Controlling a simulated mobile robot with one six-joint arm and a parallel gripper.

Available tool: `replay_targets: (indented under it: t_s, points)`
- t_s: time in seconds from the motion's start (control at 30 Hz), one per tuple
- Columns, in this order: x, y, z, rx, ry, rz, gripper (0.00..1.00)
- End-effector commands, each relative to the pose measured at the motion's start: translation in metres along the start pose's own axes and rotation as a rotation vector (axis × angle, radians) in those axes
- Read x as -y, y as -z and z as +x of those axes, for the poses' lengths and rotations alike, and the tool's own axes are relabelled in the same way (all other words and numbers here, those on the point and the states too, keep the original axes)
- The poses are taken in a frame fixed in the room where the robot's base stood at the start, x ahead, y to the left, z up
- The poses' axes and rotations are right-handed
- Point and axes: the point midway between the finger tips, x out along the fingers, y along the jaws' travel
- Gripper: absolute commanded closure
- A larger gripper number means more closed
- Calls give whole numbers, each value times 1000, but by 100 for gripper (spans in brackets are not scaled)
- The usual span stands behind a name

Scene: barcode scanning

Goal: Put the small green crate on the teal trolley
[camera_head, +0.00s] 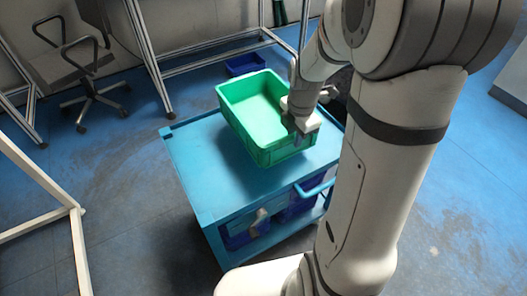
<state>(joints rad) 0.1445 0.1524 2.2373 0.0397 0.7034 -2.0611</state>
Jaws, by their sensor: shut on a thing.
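The small green crate (237,129) is at the back right of the teal trolley's top (205,173), empty inside as far as I see. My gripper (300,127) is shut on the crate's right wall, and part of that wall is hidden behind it. The crate is over the trolley top, with a dark shadow by its near side. I cannot tell whether its base touches the top. The left and front parts of the trolley top are bare.
Blue bins (240,237) sit on the trolley's lower shelf. Another dark blue bin (245,64) lies on the floor behind. An office chair (83,75) stands at the back left, and a pale frame (72,212) stands at the left. The floor left of the trolley is clear.

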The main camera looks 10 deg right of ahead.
Motion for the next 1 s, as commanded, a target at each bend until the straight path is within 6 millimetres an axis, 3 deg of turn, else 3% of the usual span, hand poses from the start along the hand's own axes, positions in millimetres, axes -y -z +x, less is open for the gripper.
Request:
replay_targets:
  t_s: [0.1,0.27,0.5,0.87,0.9,1.0]
  points:
    - [1,0,19,0,0,1,100]
    - [1,0,30,0,-1,1,100]
    - [3,0,61,0,0,2,100]
    - [3,-1,65,1,-2,2,100]
    - [4,-1,65,0,0,2,80]
    - [4,-1,65,0,0,2,72]
